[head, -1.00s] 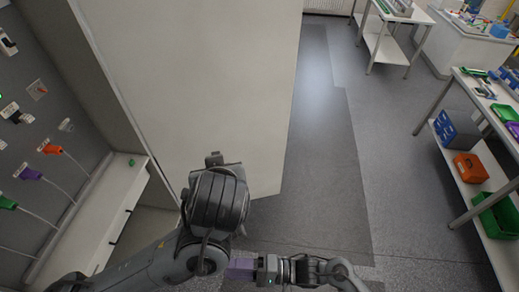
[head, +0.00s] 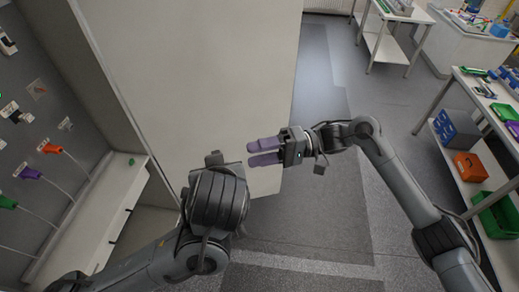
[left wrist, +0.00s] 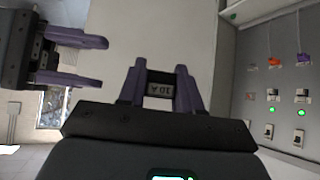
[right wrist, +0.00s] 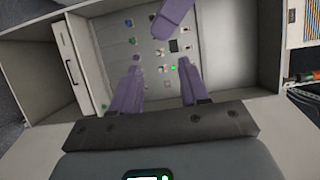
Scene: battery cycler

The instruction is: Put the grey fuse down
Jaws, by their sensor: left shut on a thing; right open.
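The grey fuse (left wrist: 160,88), marked 10 A, sits between the purple fingers of my left gripper (left wrist: 160,72) in the left wrist view. The left gripper is shut on it, held up in the air. In the head view the left gripper and fuse are hidden behind my left arm. My right gripper (head: 250,152) is open and empty in front of the white panel, to the right of my left arm. It also shows in the left wrist view (left wrist: 105,60), at the left, beside the left gripper.
At left in the head view, a grey wall panel holds orange (head: 52,148), purple (head: 27,172) and green plugs with cables. Below it is a pale ledge (head: 95,215) with a small green piece (head: 131,162). A tall white panel (head: 200,80) stands centrally. Benches with bins line the right.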

